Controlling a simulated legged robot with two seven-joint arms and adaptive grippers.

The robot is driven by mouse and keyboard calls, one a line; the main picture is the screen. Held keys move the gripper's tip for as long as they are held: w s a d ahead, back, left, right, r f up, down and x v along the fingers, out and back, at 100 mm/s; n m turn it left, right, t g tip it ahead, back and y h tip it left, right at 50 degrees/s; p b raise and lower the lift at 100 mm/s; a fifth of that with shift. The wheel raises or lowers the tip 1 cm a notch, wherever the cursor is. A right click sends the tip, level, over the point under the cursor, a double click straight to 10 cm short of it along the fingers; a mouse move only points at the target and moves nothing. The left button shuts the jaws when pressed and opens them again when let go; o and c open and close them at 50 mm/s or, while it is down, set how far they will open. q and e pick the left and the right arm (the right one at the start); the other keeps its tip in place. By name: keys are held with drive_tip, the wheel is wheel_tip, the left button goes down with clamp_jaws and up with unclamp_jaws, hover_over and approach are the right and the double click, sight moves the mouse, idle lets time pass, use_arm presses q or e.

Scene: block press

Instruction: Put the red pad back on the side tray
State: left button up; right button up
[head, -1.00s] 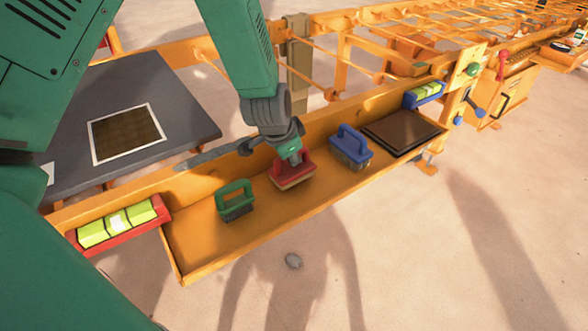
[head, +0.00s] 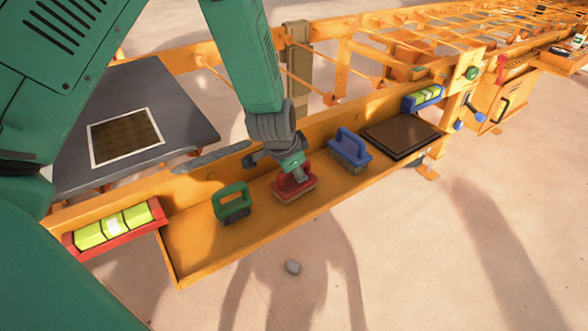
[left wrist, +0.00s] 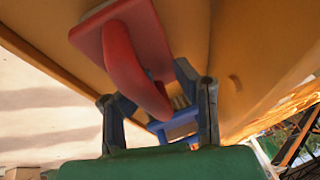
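The red pad (head: 296,187), a block with a red arched handle, sits in the long orange side tray (head: 193,251), between the green and blue pads. My left gripper (head: 297,176) is over it from above and behind. In the left wrist view, the red pad's handle (left wrist: 134,55) reaches down towards the space between my left gripper's fingers (left wrist: 157,98). The fingers stand wide apart, with visible gaps beside the handle, so I see no grip. The pad's underside and its contact with the tray floor are hidden. My right gripper is not in view.
A green pad (head: 232,203) stands left of the red pad, a blue pad (head: 349,150) right. A dark brown plate (head: 400,137) lies at the tray's right end. A red holder with yellow blocks (head: 115,228) is at the left end. A grey table (head: 180,115) stands behind.

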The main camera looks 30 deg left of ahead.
sight(285, 189)
use_arm(q)
drive_tip(key=v, duration=0.1)
drive_tip(key=p+v, duration=0.1)
drive_tip(key=v, duration=0.1)
drive_tip(key=p+v, duration=0.1)
drive_tip(key=v, duration=0.1)
drive_tip(key=shift+w+d+r, duration=0.2)
drive_tip(key=shift+d+r, duration=0.1)
drive_tip(key=shift+d, duration=0.05)
drive_tip(key=p+v, duration=0.1)
drive_tip(key=v, duration=0.1)
drive_tip(key=a+p+v, duration=0.1)
drive_tip(key=v, duration=0.2)
drive_tip(key=shift+s+r, duration=0.25)
drive_tip(key=shift+r, duration=0.05)
drive_tip(key=shift+s+r, duration=0.2)
drive_tip(key=shift+r, duration=0.1)
drive_tip(key=shift+s+d+r, duration=0.1)
drive_tip(key=shift+d+r, duration=0.15)
drive_tip(key=shift+d, duration=0.15)
drive_tip(key=shift+a+f, duration=0.1)
drive_tip(key=shift+a, duration=0.2)
